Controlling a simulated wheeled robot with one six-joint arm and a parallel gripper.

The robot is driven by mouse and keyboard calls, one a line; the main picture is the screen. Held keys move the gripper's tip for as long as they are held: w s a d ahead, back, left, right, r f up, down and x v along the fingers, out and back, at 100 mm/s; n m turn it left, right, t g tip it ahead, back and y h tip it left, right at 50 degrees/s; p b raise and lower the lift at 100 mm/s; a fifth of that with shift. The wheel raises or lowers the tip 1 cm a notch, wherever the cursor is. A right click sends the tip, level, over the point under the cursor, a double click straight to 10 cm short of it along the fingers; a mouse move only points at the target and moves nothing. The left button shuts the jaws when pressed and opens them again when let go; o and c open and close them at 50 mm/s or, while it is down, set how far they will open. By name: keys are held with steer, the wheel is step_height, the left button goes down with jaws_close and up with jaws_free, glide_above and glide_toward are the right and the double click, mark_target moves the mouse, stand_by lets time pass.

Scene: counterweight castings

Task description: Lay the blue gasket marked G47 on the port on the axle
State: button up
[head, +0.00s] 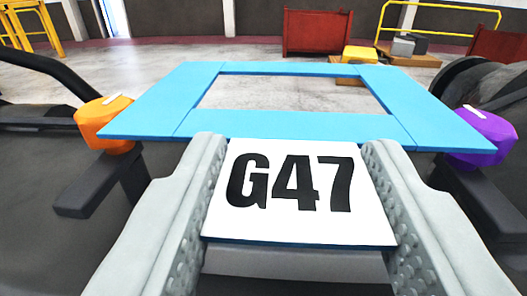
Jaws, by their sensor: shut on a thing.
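The blue gasket (290,125), a flat rectangular frame with an open middle, spans the centre of the head view. Its near tab carries a white label (296,187) reading G47. My gripper (297,160) is shut on this tab, one grey finger on each side. The gasket looks level and reaches out ahead of the fingers. Through its opening I see grey floor. I cannot make out the port or the axle; the gasket and fingers cover much of the middle.
An orange piece (103,122) is by the gasket's left corner and a purple piece (480,137) by its right. I cannot tell whether they touch it. Dark machinery (40,165) lies at both sides. Red bins (317,31) and a yellow rail (440,5) stand far back.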

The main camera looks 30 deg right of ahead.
steer(key=shift+s+f, duration=0.1)
steer(key=shift+f, duration=0.05)
steer(key=shift+f, duration=2.55)
steer(key=shift+f, duration=0.75)
steer(key=o, duration=1)
steer(key=shift+o, duration=0.2)
steer(key=v, duration=1.7)
steer(key=shift+s+a, duration=0.15)
